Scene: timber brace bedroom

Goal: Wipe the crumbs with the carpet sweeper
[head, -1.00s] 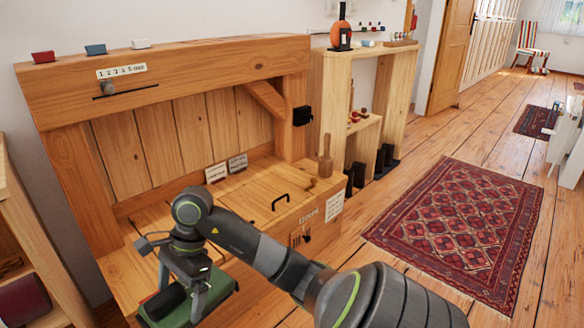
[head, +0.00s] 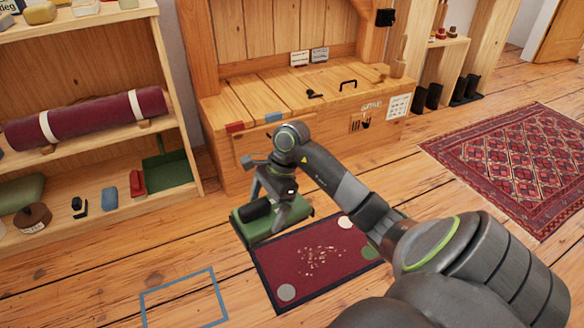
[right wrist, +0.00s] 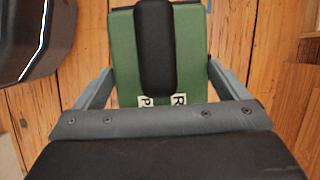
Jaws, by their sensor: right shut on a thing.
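The carpet sweeper (head: 252,227) is a green block with a black grip on top. My right gripper (head: 270,208) is shut on it and holds it beside the upper left of the dark red mat. Whether it touches anything below is unclear. In the right wrist view the green sweeper (right wrist: 190,50) and its black grip lie between my grey fingers (right wrist: 155,85). The crumbs (head: 320,260) are a scatter of small pale bits around the middle of the dark red mat (head: 283,262). My left gripper is not in view.
The mat carries a grey disc (head: 286,292), a white disc (head: 345,222) and a green disc (head: 369,252). A blue outline (head: 182,283) marks the floor to its left. A shelf (head: 110,140) stands left, a wooden bench (head: 235,108) behind, and a patterned rug (head: 520,165) right.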

